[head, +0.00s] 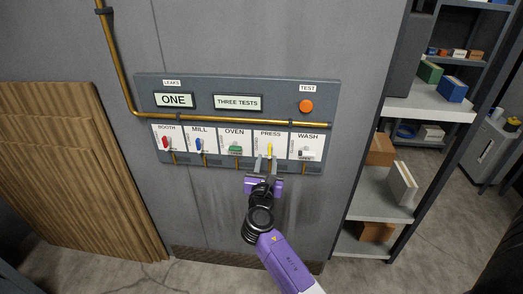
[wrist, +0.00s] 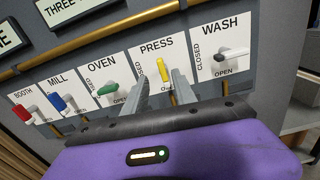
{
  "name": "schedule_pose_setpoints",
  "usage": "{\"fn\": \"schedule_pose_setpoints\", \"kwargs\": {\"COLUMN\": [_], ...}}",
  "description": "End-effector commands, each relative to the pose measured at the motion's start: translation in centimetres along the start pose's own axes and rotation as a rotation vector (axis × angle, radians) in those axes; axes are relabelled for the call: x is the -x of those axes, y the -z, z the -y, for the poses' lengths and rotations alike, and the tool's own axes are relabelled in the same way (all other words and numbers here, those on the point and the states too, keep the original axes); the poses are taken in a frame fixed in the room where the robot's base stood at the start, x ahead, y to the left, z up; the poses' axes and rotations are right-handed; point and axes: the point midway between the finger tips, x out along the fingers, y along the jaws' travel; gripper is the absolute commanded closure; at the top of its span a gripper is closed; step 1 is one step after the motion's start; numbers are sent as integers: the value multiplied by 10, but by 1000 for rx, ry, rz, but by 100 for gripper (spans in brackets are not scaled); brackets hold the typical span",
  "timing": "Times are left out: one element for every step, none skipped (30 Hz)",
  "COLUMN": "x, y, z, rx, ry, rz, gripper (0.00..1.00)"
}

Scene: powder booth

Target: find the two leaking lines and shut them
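The grey panel (head: 180,83) has a LEAKS display (head: 174,100) reading ONE, a second display (head: 237,102) reading THREE TESTS, and an orange TEST button (head: 306,106). The red BOOTH (head: 166,143), blue MILL (head: 199,145) and yellow PRESS (head: 270,149) levers stand about upright on their cards. The green OVEN lever (head: 235,149) and black-tipped WASH lever (head: 305,153) lie across theirs. In the wrist view, WASH (wrist: 232,54) points toward CLOSED and PRESS (wrist: 163,69) points down toward OPEN. My gripper (wrist: 157,88) is open, its fingers on either side of the PRESS lever; contact is unclear.
A brass pipe (head: 240,121) runs across the panel above the levers. A wooden board (head: 75,170) leans at the left. A shelf rack (head: 374,185) with boxes stands at the right. The floor below the panel is partly visible.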

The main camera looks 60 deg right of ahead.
Motion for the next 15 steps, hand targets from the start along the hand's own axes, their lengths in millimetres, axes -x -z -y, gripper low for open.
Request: {"fn": "schedule_pose_setpoints", "kwargs": {"x": [0, 0, 0, -1, -3, -6, -9, -12, -18, -22, -28, -34, -39, -44, -49], "y": [0, 0, 0, 0, 0, -1, -1, -1, -1, -1, -2, -1, -1, -1, -1], "z": [2, 3, 3, 3, 3, 3, 3, 3, 3, 3, 3, 4, 3, 3, 3], "rx": [31, 45, 60, 68, 73, 76, 76, 75, 75, 75, 74, 74, 73, 73, 72], "ry": [8, 11, 12, 12, 12, 12, 13, 13, 12, 12, 13, 13, 12, 12, 12], "rz": [0, -1, -1, -2, -2, -1, -1, -1, -2, -1, -1, -2, -1, -2, -2], "gripper": [67, 67, 67, 67, 67, 67, 67, 67, 67, 67, 67, 67, 67, 67, 67]}}
